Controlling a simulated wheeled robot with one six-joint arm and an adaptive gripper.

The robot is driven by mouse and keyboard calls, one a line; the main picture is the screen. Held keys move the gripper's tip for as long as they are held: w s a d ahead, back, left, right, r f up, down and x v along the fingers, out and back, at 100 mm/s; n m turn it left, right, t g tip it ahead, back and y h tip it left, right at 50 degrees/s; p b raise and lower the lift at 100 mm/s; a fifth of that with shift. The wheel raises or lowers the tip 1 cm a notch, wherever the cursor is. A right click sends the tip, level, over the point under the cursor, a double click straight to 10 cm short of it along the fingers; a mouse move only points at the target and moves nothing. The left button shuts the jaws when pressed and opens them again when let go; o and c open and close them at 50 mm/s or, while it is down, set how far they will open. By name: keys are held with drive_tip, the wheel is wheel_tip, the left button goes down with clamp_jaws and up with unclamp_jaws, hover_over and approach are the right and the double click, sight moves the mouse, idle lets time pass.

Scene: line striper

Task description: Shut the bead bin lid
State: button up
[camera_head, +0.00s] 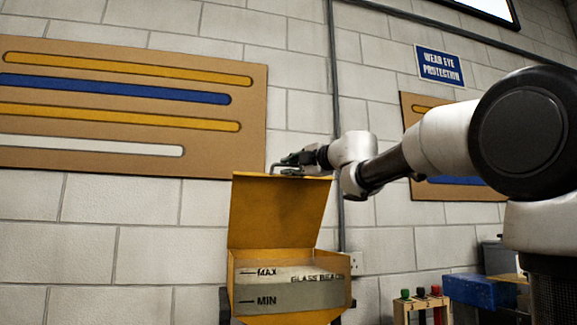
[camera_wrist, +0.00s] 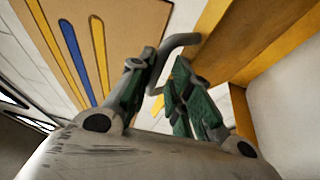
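The bead bin (camera_head: 290,310) is a yellow box with a window marked MAX and MIN, showing pale glass beads behind it. Its yellow lid (camera_head: 280,212) stands open, tilted up and back near the wall. A grey bent handle (camera_head: 272,166) sticks up at the lid's top left; it also shows in the wrist view (camera_wrist: 180,40). My gripper (camera_head: 287,162) is just above the lid's top edge, close to the handle. In the wrist view its green-padded fingers (camera_wrist: 160,75) stand apart, with the handle around their tips. Whether they touch it is unclear.
A block wall with a brown board (camera_head: 225,105) of coloured stripes stands behind the bin. At right are a blue box (camera_head: 480,290) and a wooden rack (camera_head: 422,302) with coloured-topped items. The space in front of the lid looks clear.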

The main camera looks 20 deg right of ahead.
drive_tip(key=s, duration=0.1)
drive_tip(key=s+d+f, duration=0.1)
drive_tip(key=s, duration=0.1)
drive_tip(key=s+d+f, duration=0.1)
drive_tip(key=shift+s+f, duration=0.1)
drive_tip(key=shift+s, duration=0.2)
idle(0.4)
